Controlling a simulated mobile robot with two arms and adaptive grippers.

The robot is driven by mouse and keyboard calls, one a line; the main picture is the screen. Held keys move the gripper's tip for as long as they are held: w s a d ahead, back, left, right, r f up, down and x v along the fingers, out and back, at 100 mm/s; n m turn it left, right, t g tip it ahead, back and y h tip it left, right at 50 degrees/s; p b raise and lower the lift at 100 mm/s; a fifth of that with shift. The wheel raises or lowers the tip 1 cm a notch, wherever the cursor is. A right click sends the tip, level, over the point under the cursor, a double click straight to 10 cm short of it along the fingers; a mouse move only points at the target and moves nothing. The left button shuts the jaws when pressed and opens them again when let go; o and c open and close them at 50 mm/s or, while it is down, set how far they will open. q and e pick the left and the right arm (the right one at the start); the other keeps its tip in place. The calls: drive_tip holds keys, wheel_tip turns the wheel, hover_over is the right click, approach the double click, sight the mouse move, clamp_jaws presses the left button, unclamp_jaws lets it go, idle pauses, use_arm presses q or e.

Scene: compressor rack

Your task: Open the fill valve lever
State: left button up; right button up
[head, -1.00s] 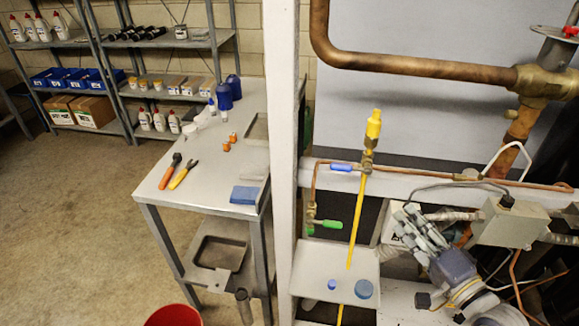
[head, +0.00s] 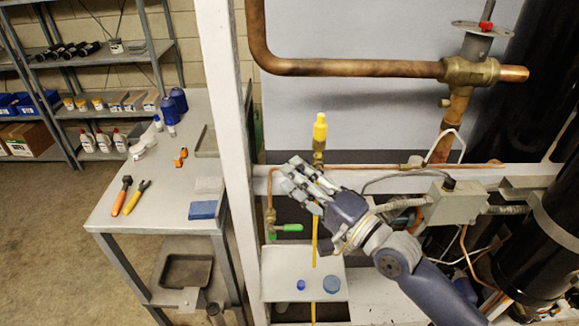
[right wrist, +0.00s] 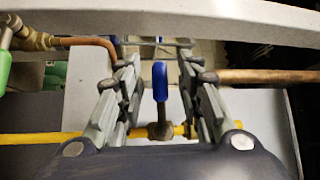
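A blue valve lever (right wrist: 160,82) stands on a brass valve body (right wrist: 160,130) in the right wrist view. My right gripper (right wrist: 159,68) is open, with one finger on each side of the lever and a visible gap at both sides. In the head view my right gripper (head: 297,183) is in front of the rack's white beam and hides the blue lever. A green lever (head: 288,228) sits lower left on the copper line; part of it shows at the left edge of the right wrist view (right wrist: 4,68). My left gripper is not in view.
A yellow hose (head: 314,248) with a yellow fitting (head: 320,128) on top runs upright beside my gripper. A small white shelf (head: 275,281) below holds two blue caps. A white post (head: 226,130) stands left, and a grey junction box (head: 452,204) right.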

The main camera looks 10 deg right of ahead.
drive_tip(key=shift+x, duration=1.15)
clamp_jaws()
